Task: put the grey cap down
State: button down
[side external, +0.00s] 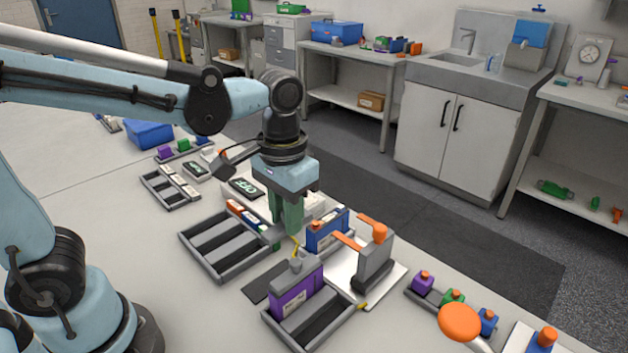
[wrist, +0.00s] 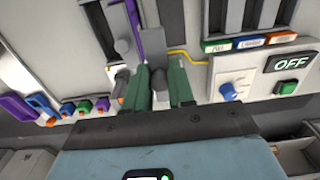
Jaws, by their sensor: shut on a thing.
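My gripper (side external: 288,213) has green fingers and points down over the bench, beside the grey slotted tray and the blue battery. In the wrist view its fingers (wrist: 158,73) are shut on a small dark grey piece, which I take as the grey cap (wrist: 158,80). In the side view the fingers hide the cap. I cannot tell its exact height above the surface. A purple battery (side external: 296,292) with a grey top stands upright in the front tray (side external: 290,342), nearer the side camera than my gripper.
A blue battery (side external: 327,236) stands beside a grey stand with orange levers (side external: 374,264). A slotted tray (side external: 207,262) lies left of my gripper. A cycler box with an OFF display (wrist: 291,62) and blue knob is close by. Small coloured pieces (side external: 453,299) sit in a rack at right.

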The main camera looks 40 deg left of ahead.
jog(key=a+f, duration=0.1)
jog(key=f, duration=0.1)
jog(key=s+f, duration=0.1)
jog(key=f, duration=0.2)
jog(key=s+a+f, duration=0.1)
jog(key=f, duration=0.1)
jog(key=shift+s+a+f, duration=0.2)
jog(key=shift+a, duration=0.15)
jog(key=shift+f, duration=2.55)
jog(key=shift+f, duration=0.1)
jog(key=c, duration=1)
grip_release()
jog(key=shift+o, duration=0.2)
